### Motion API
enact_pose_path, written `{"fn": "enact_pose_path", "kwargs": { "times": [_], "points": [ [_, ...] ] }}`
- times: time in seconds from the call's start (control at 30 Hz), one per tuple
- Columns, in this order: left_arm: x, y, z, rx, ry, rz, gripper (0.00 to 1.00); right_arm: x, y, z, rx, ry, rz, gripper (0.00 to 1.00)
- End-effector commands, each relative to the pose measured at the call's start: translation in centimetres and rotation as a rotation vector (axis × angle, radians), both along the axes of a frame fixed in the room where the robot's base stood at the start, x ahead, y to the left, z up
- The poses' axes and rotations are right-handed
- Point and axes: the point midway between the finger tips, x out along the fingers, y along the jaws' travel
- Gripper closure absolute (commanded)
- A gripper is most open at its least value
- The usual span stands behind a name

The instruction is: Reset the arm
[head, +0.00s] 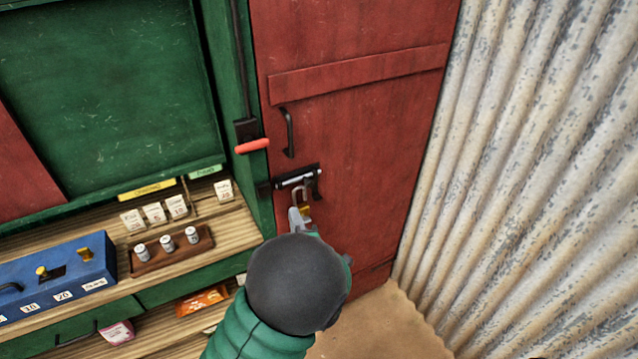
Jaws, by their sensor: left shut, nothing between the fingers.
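My left arm (262,325), with a green sleeve and a dark round wrist, comes up from the bottom of the head view. My left gripper (297,216) is shut and empty, reaching up in front of the red door (360,130). Its fingertips are just below and left of a padlock (304,208) that hangs at the door's bolt (297,177). I cannot tell whether they touch the padlock. The wrist hides part of the door's lower left and the stall's corner. My right gripper is not in view.
A lever with a red handle (251,146) is on the green post. On the wooden counter stand a weight rack (196,251) with metal weights, small cards (154,212) and a blue box (90,262). A corrugated wall (510,150) closes the right side.

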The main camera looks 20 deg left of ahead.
Motion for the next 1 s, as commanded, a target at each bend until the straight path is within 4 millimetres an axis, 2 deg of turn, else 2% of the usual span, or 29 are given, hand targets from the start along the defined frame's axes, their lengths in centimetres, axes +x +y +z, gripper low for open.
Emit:
{"fn": "enact_pose_path", "kwargs": {
  "times": [0.17, 0.27, 0.3, 0.37, 0.4, 0.47, 0.5, 0.6, 0.7, 0.8, 1.0],
  "points": [
    [0.1, -0.3, -0.8, -0.002, 0.079, -0.034, 1.00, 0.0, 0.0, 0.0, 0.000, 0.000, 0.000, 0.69],
    [0.0, -1.8, -3.4, 0.015, 0.318, -0.172, 1.00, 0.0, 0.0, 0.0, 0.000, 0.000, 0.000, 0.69],
    [-0.6, -2.9, -4.6, 0.042, 0.449, -0.270, 1.00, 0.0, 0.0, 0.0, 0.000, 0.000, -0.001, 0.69],
    [-2.4, -5.0, -6.3, 0.117, 0.656, -0.457, 1.00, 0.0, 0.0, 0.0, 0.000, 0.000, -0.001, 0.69],
    [-4.2, -6.2, -7.2, 0.187, 0.788, -0.595, 1.00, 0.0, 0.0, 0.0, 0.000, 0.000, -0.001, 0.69],
    [-7.7, -7.6, -8.3, 0.315, 0.969, -0.803, 1.00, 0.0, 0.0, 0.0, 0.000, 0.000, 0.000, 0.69],
    [-10.2, -8.0, -8.8, 0.403, 1.074, -0.934, 1.00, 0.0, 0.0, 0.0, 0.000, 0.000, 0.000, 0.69],
    [-16.0, -7.9, -9.4, 0.605, 1.278, -1.201, 1.00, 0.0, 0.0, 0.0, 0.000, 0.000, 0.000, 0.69],
    [-19.7, -7.1, -9.5, 0.729, 1.397, -1.357, 1.00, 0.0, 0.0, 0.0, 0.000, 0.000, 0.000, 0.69],
    [-21.0, -6.8, -9.5, 0.771, 1.441, -1.415, 1.00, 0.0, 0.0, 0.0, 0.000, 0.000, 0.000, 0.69],
    [-21.0, -6.9, -9.6, 0.771, 1.443, -1.418, 1.00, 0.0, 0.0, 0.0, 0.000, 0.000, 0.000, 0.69]
  ]
}}
